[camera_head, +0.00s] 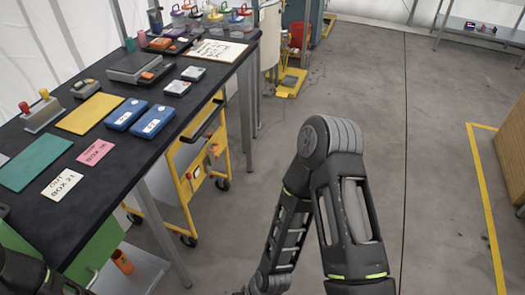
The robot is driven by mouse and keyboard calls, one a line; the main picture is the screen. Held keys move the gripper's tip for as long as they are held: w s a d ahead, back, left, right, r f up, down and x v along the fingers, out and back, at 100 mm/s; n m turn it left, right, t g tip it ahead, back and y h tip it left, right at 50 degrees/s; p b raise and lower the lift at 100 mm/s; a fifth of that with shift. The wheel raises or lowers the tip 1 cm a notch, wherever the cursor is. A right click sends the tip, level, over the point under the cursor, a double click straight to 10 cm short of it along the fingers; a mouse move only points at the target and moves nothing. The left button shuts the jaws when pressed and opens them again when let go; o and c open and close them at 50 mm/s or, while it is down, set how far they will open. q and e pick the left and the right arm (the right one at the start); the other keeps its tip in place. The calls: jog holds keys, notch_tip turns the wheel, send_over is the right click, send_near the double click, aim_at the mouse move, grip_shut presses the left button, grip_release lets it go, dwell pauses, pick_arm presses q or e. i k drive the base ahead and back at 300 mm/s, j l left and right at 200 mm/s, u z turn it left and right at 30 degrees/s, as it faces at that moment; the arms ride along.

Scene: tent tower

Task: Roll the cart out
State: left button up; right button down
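The cart (187,195) has a yellow frame, a dark handle and small dark wheels. It stands on the floor partly under the dark table, with its handle side toward the open floor. The tabletop hides much of it. One of my arms fills the lower middle of the view, bent at the elbow, to the right of the cart and apart from it. Its gripper is out of view. A bit of my other arm shows at the lower left corner, and its gripper is out of view too.
The dark table (165,115) holds blue boxes (154,121), a scale, mats and cards. A table leg stands just in front of the cart. A wooden crate (512,160) stands at the right beside yellow floor tape (483,190). The grey floor (390,85) between is clear.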

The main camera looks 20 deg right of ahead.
aim_at(166, 183)
jog(key=z, duration=0.35)
jog(key=i+l, duration=0.15)
jog(key=l, duration=0.25)
jog(key=i+l, duration=0.15)
jog(key=l, duration=0.2)
jog(key=i+l, duration=0.15)
jog(key=l, duration=0.25)
jog(key=i+l, duration=0.15)
jog(key=l, duration=0.25)
jog(key=i+l, duration=0.15)
jog(key=l, duration=0.2)
jog(key=i+l, duration=0.15)
jog(key=l, duration=0.25)
jog(key=i+l, duration=0.2)
jog(key=l, duration=0.15)
